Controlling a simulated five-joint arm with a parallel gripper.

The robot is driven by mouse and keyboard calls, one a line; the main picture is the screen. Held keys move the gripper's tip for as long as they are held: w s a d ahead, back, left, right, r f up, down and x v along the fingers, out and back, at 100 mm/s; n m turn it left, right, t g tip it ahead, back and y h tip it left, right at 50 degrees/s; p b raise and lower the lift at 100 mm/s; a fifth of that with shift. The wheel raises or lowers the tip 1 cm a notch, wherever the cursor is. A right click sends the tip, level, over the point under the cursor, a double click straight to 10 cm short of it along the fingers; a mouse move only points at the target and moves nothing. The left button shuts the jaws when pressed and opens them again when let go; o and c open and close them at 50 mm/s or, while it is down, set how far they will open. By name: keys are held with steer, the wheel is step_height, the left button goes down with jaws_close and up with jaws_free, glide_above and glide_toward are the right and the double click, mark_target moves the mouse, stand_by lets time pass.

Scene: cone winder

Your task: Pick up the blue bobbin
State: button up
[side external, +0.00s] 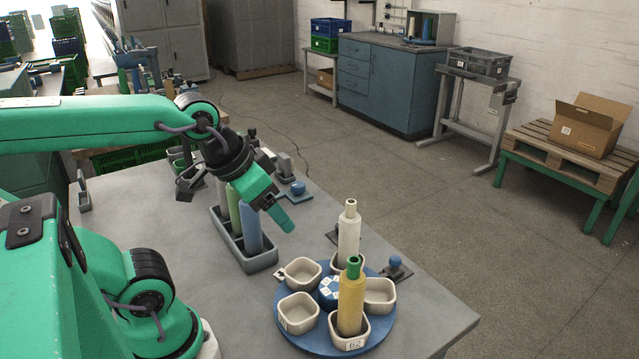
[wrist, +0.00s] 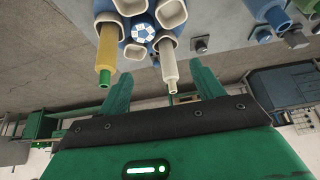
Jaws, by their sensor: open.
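The blue bobbin (side external: 251,232) stands upright at the near end of a grey tray (side external: 262,262) on the table, with a green bobbin (side external: 234,210) behind it. In the wrist view a blue bobbin (wrist: 267,11) shows at the top right, outside the space between the fingers. My gripper (side external: 284,218) is open and empty. It hangs tilted above and to the right of the blue bobbin, and partly hides its top. Both fingers of my gripper (wrist: 162,74) show apart in the wrist view.
A round blue carousel (side external: 285,333) with cream cups stands to the right of the tray. It carries a yellow bobbin (side external: 350,300) with a green tip and a white bobbin (side external: 348,235). A blue-knobbed fitting (side external: 395,265) sits beside it. The table's front right corner is clear.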

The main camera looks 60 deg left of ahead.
steer(key=w+a+f+n+g, duration=0.1)
steer(key=a+n, duration=0.4)
steer(key=n, duration=0.4)
steer(key=w+a+f+n+g, duration=0.1)
steer(key=a+n+g, duration=0.1)
steer(key=a+n, duration=0.4)
steer(key=w+a+f+n+g, duration=0.1)
steer(key=a+n, duration=0.5)
steer(key=n, duration=0.8)
steer(key=shift+w+f+g, duration=0.3)
steer(key=shift+f+g, duration=0.15)
steer(key=shift+g, duration=0.15)
steer(key=shift+s+a+f+n, duration=0.15)
steer(key=shift+a+n, duration=0.2)
steer(key=shift+n, duration=0.3)
steer(key=shift+a+f+n, duration=0.1)
steer(key=shift+a+n, duration=0.25)
steer(key=shift+n, duration=0.3)
steer(key=shift+f, duration=0.1)
steer(key=shift+f, duration=1.25)
steer(key=shift+f, duration=0.1)
